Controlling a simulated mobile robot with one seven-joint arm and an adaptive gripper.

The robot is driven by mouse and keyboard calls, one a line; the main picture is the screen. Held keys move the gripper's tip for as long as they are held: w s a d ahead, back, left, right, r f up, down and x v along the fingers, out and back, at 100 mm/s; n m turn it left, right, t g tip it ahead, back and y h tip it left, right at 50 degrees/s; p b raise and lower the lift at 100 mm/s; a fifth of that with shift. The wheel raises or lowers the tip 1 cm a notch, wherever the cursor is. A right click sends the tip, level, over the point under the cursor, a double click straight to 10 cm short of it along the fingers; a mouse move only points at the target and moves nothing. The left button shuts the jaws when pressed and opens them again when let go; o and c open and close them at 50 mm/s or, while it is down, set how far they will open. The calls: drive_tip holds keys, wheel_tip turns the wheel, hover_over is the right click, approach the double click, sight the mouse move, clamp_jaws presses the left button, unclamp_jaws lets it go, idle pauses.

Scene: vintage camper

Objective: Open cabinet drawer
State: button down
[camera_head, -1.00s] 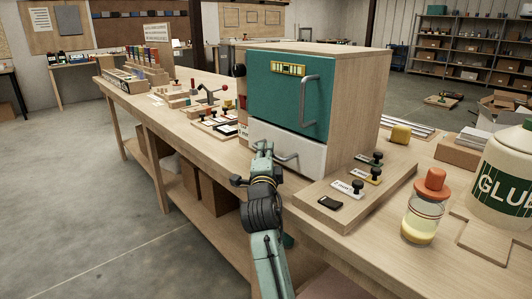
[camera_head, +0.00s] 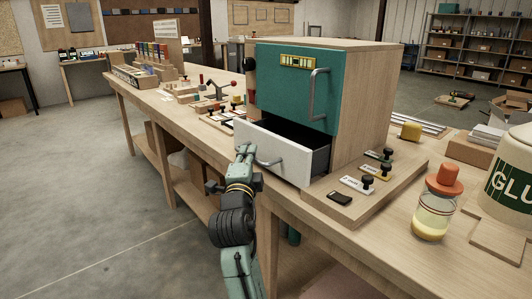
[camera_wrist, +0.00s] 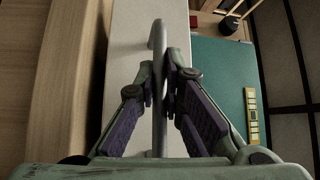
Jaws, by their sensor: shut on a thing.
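The wooden cabinet (camera_head: 365,100) stands on the workbench with a teal upper door (camera_head: 292,85) and a pale grey drawer (camera_head: 272,148) below it. The drawer is pulled partly out, and its dark inside and right side wall show. My gripper (camera_head: 243,150) is at the left part of the drawer's front. In the wrist view, my gripper (camera_wrist: 165,88) is shut on the grey drawer handle (camera_wrist: 158,60), with one finger on each side of the bar. The drawer front (camera_wrist: 125,60) lies behind the handle. The teal door is shut, with its own grey handle (camera_head: 314,95).
A wooden board (camera_head: 365,195) with several stamps lies right of the drawer. A glue bottle with an orange cap (camera_head: 436,205) and a large glue tub (camera_head: 512,175) stand farther right. Open floor (camera_head: 90,200) lies left of the bench.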

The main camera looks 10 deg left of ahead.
drive_tip(key=s+a, duration=0.3)
drive_tip(key=s, duration=0.2)
drive_tip(key=shift+a+b, duration=0.35)
drive_tip(key=shift+b, duration=0.1)
drive_tip(key=shift+s, duration=0.1)
drive_tip(key=c, duration=1.7)
unclamp_jaws()
drive_tip(key=v, duration=1.2)
